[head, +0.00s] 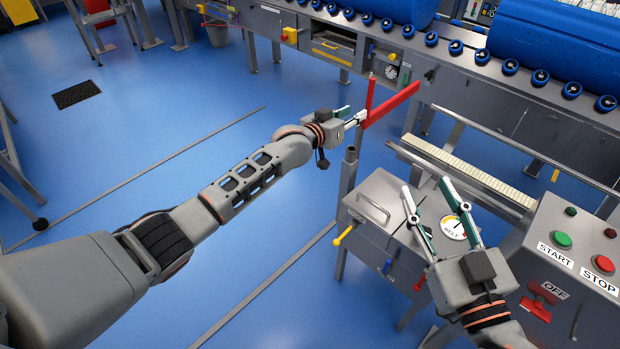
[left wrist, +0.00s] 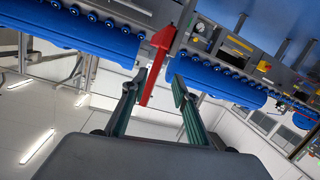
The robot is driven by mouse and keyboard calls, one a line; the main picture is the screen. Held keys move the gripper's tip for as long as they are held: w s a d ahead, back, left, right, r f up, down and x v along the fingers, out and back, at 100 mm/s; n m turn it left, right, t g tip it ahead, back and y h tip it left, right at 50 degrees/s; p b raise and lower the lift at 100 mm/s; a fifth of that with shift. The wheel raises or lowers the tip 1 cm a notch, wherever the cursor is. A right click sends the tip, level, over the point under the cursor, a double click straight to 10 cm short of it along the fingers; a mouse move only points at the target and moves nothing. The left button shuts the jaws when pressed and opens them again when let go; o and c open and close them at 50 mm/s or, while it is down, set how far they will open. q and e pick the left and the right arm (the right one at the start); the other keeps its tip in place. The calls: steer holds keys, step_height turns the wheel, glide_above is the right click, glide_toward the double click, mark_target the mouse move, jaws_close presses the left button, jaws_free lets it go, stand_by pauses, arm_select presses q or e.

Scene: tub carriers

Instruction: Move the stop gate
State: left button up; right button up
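The red stop gate (head: 393,105) is a long bar with an upright red piece, beside the roller conveyor in the head view. My left gripper (head: 354,114) reaches its near end from the left. In the left wrist view, the red gate (left wrist: 153,75) hangs down between the two fingers of my left gripper (left wrist: 155,88), close to the left finger. The fingers are apart, with a clear gap on the right; whether the left finger touches the gate I cannot tell. My right gripper (head: 424,184) is open and empty above the grey cabinet, its fingers spread.
A roller conveyor (head: 455,47) carrying blue tubs (head: 560,45) runs along the back. The grey cabinet (head: 380,195) has a BELT dial (head: 453,228) and a yellow-handled lever (head: 344,236). A START/STOP panel (head: 575,250) stands at the right. Blue floor at left is mostly open.

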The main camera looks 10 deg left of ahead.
arm_select(q)
step_height(320, 180, down, 8)
steer(key=s+a+t+h+b, duration=0.1)
steer(key=s+t+h+b, duration=0.3)
steer(key=b, duration=1.3)
arm_select(e)
steer(key=s+f+m+g+h, duration=0.1)
steer(key=s+f+g, duration=0.2)
steer(key=f, duration=1.5)
steer(key=s+f+m+g+h, duration=0.1)
steer(key=s+f+g, duration=0.1)
steer(key=f, duration=1.6)
arm_select(q)
steer(key=s+a+f+y+p, duration=0.2)
steer(key=s+a+p, duration=0.2)
steer(key=s, duration=0.2)
steer(key=s+a+f+y+p, duration=0.2)
steer(key=s+a+p, duration=0.2)
steer(key=s, duration=0.3)
steer(key=shift+f+n, duration=0.25)
steer(key=shift+n, duration=0.05)
arm_select(e)
steer(key=w+r+n+t+y, duration=0.1)
steer(key=w+r+t, duration=0.2)
steer(key=r, duration=1.5)
steer(key=shift+w, duration=0.55)
arm_select(q)
steer(key=shift+p, duration=0.3)
